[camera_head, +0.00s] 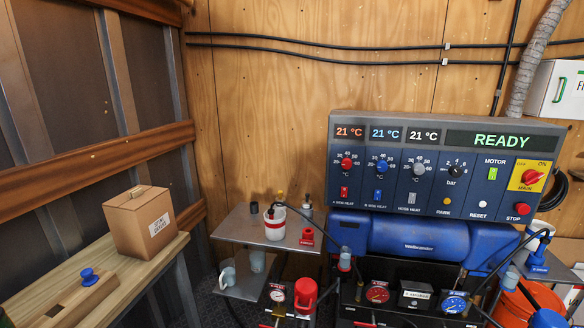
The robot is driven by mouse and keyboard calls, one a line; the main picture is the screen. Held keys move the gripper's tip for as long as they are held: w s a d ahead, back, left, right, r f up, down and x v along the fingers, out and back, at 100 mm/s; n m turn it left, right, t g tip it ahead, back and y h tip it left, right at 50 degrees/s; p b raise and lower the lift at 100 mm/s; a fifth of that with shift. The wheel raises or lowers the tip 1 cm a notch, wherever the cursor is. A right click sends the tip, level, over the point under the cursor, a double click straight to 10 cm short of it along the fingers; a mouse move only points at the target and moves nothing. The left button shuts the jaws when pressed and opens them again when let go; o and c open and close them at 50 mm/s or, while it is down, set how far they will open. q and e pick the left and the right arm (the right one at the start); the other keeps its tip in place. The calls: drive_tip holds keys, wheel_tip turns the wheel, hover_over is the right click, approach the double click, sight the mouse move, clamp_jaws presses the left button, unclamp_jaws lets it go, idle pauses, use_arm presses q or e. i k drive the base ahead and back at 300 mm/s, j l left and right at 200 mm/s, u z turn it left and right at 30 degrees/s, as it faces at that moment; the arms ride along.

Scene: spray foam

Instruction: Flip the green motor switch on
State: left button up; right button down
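The green motor switch (493,173) is a small upright rectangular rocker under the word MOTOR on the right part of the blue-grey control panel (428,209). It looks bright green; at this size I cannot tell which way it is tipped. The panel display (490,139) reads READY in green. To the right of the switch is a red main knob (532,177) on a yellow plate with OFF and ON marks. Neither of my grippers shows in the head view, and nothing covers the switch.
A red STOP button (522,209) and a white RESET button (482,204) sit below the switch. A blue cylinder (420,236) lies under the panel, with hoses and gauges below. A metal shelf (240,226) stands left. Open space lies before the panel face.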

sight(492, 174)
drive_tip(key=z, duration=1.35)
drive_tip(key=i+j+u, duration=0.15)
drive_tip(key=i, duration=0.35)
drive_tip(key=i+j+u, duration=0.1)
drive_tip(key=i, duration=0.4)
